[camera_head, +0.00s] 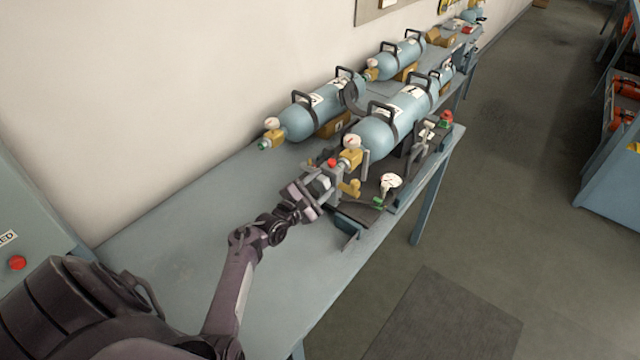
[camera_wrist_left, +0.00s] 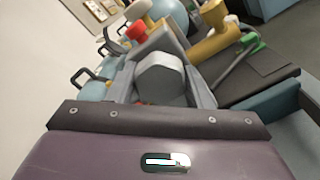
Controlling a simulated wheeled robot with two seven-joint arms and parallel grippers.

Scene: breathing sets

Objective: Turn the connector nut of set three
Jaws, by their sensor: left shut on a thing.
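The nearest breathing set is a light-blue cylinder (camera_head: 408,108) with black handles, lying on a dark frame on the bench. A brass valve (camera_head: 350,159) with a white-faced gauge sits at its near end. My left gripper (camera_head: 322,186) is at this end, shut on a grey connector nut. The nut (camera_wrist_left: 160,78) shows between the fingers in the left wrist view, its rounded face towards the camera. A red knob (camera_head: 332,162) stands just above it. I cannot read which set number this is. My right gripper is not in view.
Other light-blue cylinders (camera_head: 312,112) lie further back along the wall. A second white gauge (camera_head: 390,181) stands on the frame's right side. The bench top (camera_head: 190,235) is clear at the near left. A blue rack (camera_head: 612,170) stands across the floor.

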